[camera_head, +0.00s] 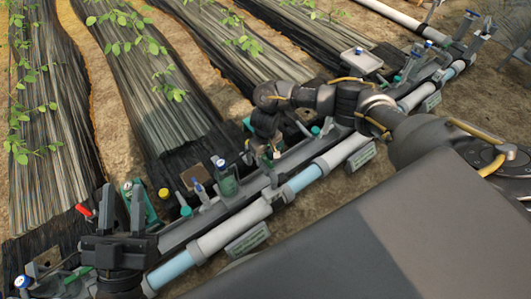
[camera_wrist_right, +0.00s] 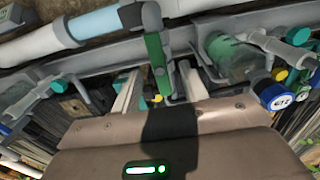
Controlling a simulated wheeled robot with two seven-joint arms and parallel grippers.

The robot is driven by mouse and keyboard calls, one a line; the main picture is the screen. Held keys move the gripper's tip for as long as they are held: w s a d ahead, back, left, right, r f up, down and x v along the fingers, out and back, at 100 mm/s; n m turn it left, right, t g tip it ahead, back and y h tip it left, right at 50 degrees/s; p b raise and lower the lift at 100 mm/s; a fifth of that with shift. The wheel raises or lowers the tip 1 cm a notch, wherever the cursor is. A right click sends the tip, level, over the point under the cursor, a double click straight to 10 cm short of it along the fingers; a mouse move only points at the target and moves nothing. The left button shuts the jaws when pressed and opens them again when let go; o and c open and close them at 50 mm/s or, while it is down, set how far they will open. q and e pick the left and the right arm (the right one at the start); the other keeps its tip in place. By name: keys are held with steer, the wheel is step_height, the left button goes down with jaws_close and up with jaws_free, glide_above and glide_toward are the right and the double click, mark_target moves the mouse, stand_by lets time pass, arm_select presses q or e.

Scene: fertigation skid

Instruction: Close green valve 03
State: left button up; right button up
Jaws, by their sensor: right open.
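A green valve lever (camera_wrist_right: 157,55) hangs from a grey fitting on the white and light-blue pipe in the right wrist view. No number is readable on it. My right gripper (camera_wrist_right: 161,88) is open, with one pale finger on either side of the lever's line; I cannot tell if they touch it. In the head view my right gripper (camera_head: 267,152) is over the middle of the pipe line, and its wrist hides part of the valve. My left gripper (camera_head: 124,212) is open and empty at the lower left, its two dark fingers pointing up and apart.
The pipe (camera_head: 240,217) runs diagonally along a grey rail, with sign plates in front. A clear green-tinted vessel (camera_wrist_right: 232,55) and a blue-capped part (camera_wrist_right: 275,95) stand close to the right gripper. A red handle (camera_head: 83,211) is near the left gripper. Planted rows lie behind.

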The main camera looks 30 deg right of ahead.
mark_target(266, 159)
steer(key=shift+f+b, duration=0.65)
steer(key=shift+f, duration=1.3)
jaws_close()
steer(key=shift+r, duration=0.15)
steer(key=m+p, duration=0.3)
steer(key=p, duration=0.1)
steer(key=m+p, duration=0.3)
steer(key=p, duration=0.2)
steer(key=shift+r+m, duration=0.2)
steer(key=shift+m, duration=0.2)
steer(key=m+p, duration=0.2)
steer(key=m, duration=0.1)
steer(key=m+p, duration=0.3)
steer(key=m, duration=0.1)
steer(key=shift+s+m+p, duration=0.2)
steer(key=shift+m+p, duration=0.1)
steer(key=m+p, duration=0.1)
steer(key=m, duration=0.2)
steer(key=shift+w+f, duration=0.1)
steer(key=shift+f, duration=0.1)
steer(key=shift+d+f+m, duration=0.1)
steer(key=shift+f+m, duration=0.05)
steer(key=shift+m, duration=0.85)
